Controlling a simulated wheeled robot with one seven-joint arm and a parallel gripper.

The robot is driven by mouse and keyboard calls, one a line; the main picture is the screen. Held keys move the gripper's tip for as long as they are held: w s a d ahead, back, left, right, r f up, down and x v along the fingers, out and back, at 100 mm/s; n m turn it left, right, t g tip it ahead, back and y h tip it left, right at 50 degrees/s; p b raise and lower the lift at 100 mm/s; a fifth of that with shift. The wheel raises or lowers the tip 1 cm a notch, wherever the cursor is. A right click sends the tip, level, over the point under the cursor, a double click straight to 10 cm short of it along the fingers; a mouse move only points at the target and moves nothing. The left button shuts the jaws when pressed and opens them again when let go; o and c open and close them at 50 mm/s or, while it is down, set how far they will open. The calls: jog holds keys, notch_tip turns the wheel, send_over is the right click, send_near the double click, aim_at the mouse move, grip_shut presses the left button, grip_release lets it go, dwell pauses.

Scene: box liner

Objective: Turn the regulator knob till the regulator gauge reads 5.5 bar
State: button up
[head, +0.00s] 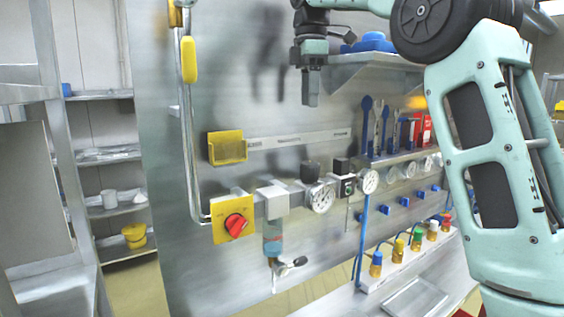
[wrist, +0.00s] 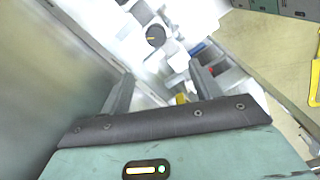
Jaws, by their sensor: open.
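A black knob (head: 310,172), which looks like the regulator knob, stands on top of the pipe line on the steel panel. A round white gauge (head: 321,198) sits just below it; its reading is too small to tell. A second black knob (head: 342,165) and a second gauge (head: 368,181) are to the right, so I cannot be sure which pair is meant. My gripper (head: 311,90) points down above the first knob, open, empty and clear of it. In the wrist view, a black round knob (wrist: 155,36) with a yellow mark shows beyond the open fingers (wrist: 160,88).
A red rotary switch (head: 236,225) on a yellow plate and a clear-bowled filter (head: 272,237) are to the left. A yellow holder (head: 227,147) is on the panel. A tool shelf (head: 400,155) and several coloured fittings (head: 398,250) are to the right. A ledge (head: 365,60) is beside my gripper.

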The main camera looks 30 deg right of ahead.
aim_at(309, 163)
jog(key=f, duration=1.1)
jog(key=f+p, duration=0.1)
jog(key=f, duration=0.4)
jog(key=shift+w+d+f, duration=0.2)
jog(key=shift+d+f, duration=0.1)
jog(key=shift+d, duration=0.05)
jog(key=c, duration=1)
